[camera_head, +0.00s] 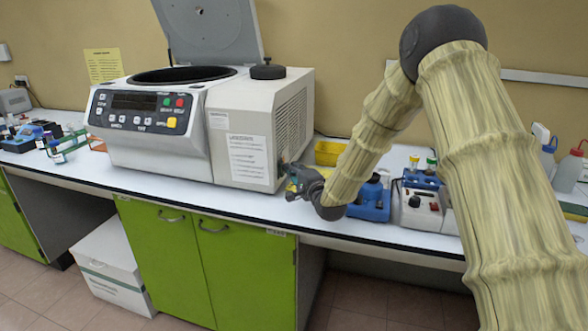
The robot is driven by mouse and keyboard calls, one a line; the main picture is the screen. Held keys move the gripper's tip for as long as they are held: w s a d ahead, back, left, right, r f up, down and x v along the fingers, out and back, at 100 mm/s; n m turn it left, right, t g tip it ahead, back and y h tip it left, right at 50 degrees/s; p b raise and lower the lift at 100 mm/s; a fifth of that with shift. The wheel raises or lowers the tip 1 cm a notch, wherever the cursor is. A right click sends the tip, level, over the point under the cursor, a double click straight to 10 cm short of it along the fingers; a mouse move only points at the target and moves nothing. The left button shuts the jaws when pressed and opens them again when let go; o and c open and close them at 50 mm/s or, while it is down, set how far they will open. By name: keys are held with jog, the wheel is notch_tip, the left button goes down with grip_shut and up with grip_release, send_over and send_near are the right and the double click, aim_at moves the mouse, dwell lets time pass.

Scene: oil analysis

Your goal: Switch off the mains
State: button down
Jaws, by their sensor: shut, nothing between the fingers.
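My gripper (287,183) is shut and empty, close by the lower right edge of the centrifuge's side housing (245,130). I cannot tell whether its fingertips touch the housing. A mains switch cannot be made out; the area at the fingertips is small and partly hidden by my gripper.
Bottles (569,167) are at the far right. Racks and vials (55,146) stand at the left. The white bench top's front strip (225,200) is clear.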

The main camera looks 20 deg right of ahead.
jog(key=shift+s+d, duration=0.2)
jog(key=shift+d, duration=0.25)
jog(key=s+d+r, duration=0.1)
jog(key=s+d, duration=0.3)
jog(key=s, duration=0.7)
jog(key=shift+s+d+r, duration=0.2)
jog(key=shift+s+r, duration=0.05)
jog(key=shift+s, duration=0.15)
